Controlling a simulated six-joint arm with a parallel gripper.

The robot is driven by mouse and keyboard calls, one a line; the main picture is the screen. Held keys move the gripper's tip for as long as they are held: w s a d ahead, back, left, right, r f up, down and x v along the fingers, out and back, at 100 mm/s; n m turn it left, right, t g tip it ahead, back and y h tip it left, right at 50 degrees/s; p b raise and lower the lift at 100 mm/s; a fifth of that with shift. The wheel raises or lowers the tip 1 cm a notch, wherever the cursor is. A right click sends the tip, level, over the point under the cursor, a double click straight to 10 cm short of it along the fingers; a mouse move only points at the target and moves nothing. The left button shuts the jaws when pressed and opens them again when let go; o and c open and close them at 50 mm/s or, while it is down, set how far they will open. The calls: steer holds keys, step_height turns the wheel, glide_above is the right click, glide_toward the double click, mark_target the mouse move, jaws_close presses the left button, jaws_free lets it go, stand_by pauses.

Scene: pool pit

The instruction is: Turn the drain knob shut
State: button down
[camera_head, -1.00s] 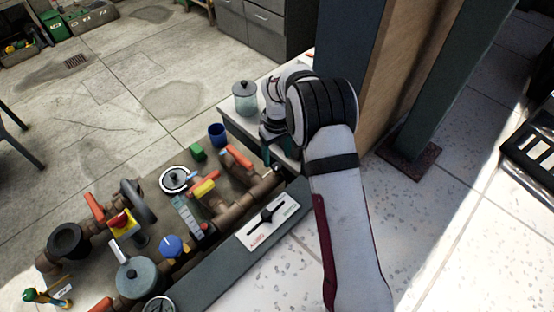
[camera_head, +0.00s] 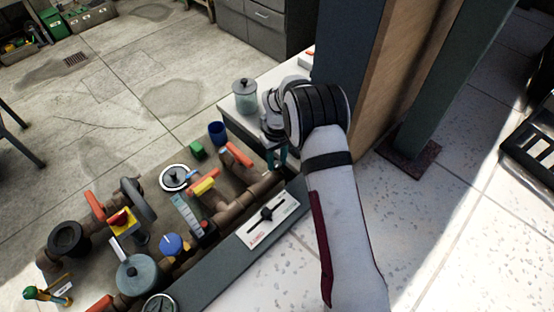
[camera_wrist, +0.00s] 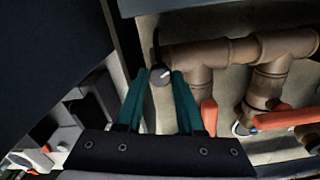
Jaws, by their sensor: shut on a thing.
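A small dark round knob (camera_wrist: 163,76) with a white pointer mark sits at the end of a brown pipe in the wrist view. It appears to be the drain knob. My gripper (camera_wrist: 159,73) has its two teal fingertips on either side of the knob and is shut on it. In the head view my gripper (camera_head: 277,159) points down at the right end of the brown pipework, and the knob is hidden there.
Brown pipes (camera_head: 262,187) with orange-handled levers (camera_head: 239,154) run to the left of my gripper. A slider panel (camera_head: 268,220) lies in front. A dark post (camera_head: 345,50) rises close behind my arm.

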mark_target(277, 164)
steer(key=shift+m, duration=3)
steer(key=c, duration=0.5)
jaws_free()
step_height(277, 164, up, 16)
steer(key=shift+f, duration=0.1)
